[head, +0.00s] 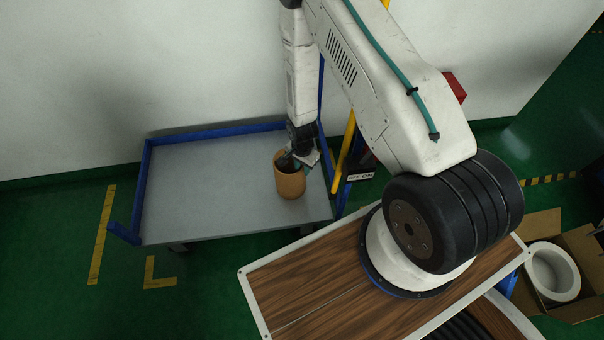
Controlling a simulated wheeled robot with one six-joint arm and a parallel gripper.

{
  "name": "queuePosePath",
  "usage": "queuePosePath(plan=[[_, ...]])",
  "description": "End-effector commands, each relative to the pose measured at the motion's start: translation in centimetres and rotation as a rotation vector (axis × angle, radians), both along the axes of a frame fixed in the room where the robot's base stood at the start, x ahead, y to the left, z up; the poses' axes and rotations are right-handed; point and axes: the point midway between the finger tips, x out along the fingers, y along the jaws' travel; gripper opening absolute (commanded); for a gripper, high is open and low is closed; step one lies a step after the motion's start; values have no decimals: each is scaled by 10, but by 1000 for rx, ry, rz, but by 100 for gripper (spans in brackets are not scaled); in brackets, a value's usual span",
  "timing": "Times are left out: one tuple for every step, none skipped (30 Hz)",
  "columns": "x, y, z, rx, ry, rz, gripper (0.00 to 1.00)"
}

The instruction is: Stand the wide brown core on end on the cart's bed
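The wide brown core (290,184) is upright with its open end up, at the right part of the cart's grey bed (205,195). Its lower end looks to be on or just above the bed; I cannot tell whether it touches. My gripper (291,161) points down at the core's top from the upper right. A dark finger part reaches into or across the opening. The far finger and the core's back wall are hidden, so I cannot tell whether the fingers grip the wall.
The cart has blue rails (146,180) along its back and sides. The bed's left and middle are bare. A pale wall stands close behind. My wood-topped base is in front at the right. An open cardboard box (578,308) with a white roll (552,271) is at the far right.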

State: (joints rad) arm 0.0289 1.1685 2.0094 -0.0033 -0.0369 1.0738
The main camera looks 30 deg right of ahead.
Motion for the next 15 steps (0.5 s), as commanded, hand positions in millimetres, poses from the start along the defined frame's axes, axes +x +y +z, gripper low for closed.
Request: queuePosePath(plan=[[1,0,12,0,-3,0,27],[1,0,18,0,-2,0,27],[1,0,25,0,-2,0,27],[1,0,31,0,-2,0,27],[0,0,35,0,-1,0,27],[1,0,41,0,-2,0,27],[1,0,44,0,-1,0,27],[1,0,48,0,-1,0,27],[1,0,51,0,-1,0,27],[0,0,54,0,0,0,27],[0,0,55,0,1,0,27],[0,0,59,0,0,2,27],[2,0,62,0,-1,5,27],[3,0,67,0,-4,9,27],[6,0,75,0,-5,19,27]])
